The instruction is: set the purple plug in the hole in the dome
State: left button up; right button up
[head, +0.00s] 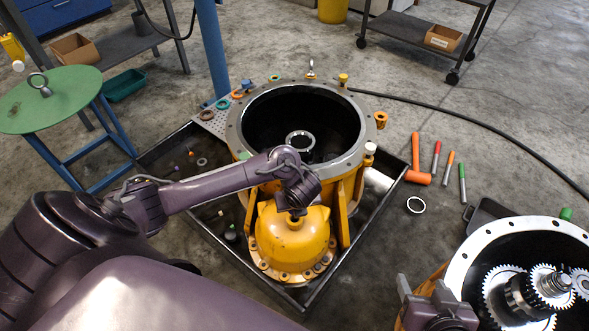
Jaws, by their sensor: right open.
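The yellow dome (290,240) is bolted to the front of the yellow transmission housing, over a black drip tray. My left arm reaches in from the left, and its gripper (296,212) is right above the dome's top. The wrist hides its fingers and whatever is between them, as well as the dome's hole. A small purple piece (177,168) lies in the tray's left part; it is too small to tell whether it is the plug. My right gripper (422,289) is open at the bottom, beside the second housing, apart from the dome.
The open yellow housing (237,131) stands behind the dome with a ring inside. The black tray (268,290) surrounds it. A second housing (468,248) with gears is at lower right. Orange mallet (416,165) and several tools lie on the floor at right. A green stool (60,105) stands left.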

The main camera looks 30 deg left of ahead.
pick_arm(q)
jog(key=shift+f+b, duration=0.5)
jog(key=shift+f, duration=0.1)
pick_arm(e)
jog(key=w+a+r+t+y, duration=0.1)
jog(key=w+r+t, duration=0.3)
jog(key=r, duration=0.4)
jog(key=shift+y, duration=0.4)
jog(key=shift+w, duration=0.1)
pick_arm(q)
jog(key=shift+w+a, duration=0.1)
pick_arm(e)
jog(key=shift+r, duration=0.15)
pick_arm(q)
jog(key=shift+f, duration=0.1)
jog(key=shift+f+b, duration=1.3)
jog(key=shift+f, duration=0.15)
pick_arm(e)
jog(key=shift+f, duration=1.3)
pick_arm(q)
jog(key=shift+f, duration=0.15)
pick_arm(e)
jog(key=shift+f, duration=0.15)
pick_arm(q)
jog(key=o, duration=1.1)
